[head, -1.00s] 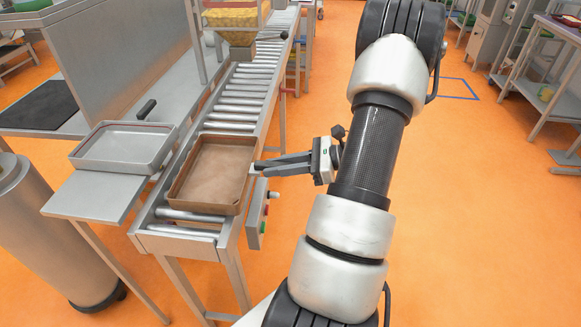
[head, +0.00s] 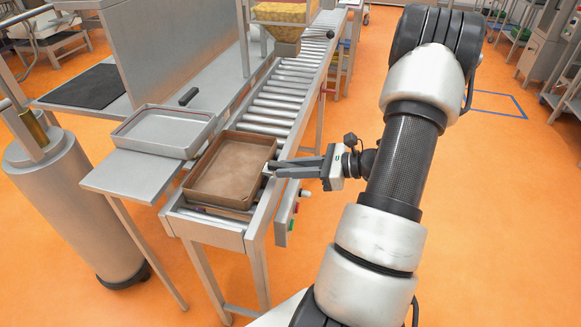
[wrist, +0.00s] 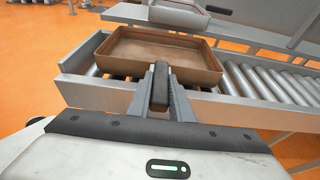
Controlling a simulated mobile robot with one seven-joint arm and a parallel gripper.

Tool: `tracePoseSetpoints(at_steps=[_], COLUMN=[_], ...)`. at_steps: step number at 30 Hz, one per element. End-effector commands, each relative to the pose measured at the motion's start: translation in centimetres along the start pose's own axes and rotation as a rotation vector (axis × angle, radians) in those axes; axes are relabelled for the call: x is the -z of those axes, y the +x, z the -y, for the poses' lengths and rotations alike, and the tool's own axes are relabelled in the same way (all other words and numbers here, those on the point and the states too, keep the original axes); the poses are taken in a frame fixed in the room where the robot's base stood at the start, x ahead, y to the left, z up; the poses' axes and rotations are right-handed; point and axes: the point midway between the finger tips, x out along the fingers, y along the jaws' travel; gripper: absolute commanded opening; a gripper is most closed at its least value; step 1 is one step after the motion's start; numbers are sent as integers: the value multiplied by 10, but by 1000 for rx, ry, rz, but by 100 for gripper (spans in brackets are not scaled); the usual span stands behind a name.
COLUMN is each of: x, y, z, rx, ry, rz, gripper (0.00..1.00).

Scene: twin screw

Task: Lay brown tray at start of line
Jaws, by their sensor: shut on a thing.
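The brown tray (head: 228,170) is a shallow open box, empty inside. It rests on or just over the rollers at the near end of the roller line (head: 277,105); the exact contact is hard to tell. My gripper (head: 271,168) reaches in from the right and is shut on the tray's right wall. In the wrist view the fingers (wrist: 160,88) clasp the near wall of the brown tray (wrist: 165,50), which looks about level above the rollers.
A grey metal tray (head: 163,131) sits on a side shelf (head: 128,176) left of the line. A hopper with yellow contents (head: 283,20) stands over the line farther back. A control box with buttons (head: 288,208) hangs on the line's right side. Orange floor lies open at right.

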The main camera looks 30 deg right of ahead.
Motion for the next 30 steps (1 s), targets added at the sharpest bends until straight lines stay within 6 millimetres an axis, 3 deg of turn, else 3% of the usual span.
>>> tracePoseSetpoints(at_steps=[30], x=[6], y=[2], z=[0], rx=[0], ry=[-1], rz=[3], gripper=[0])
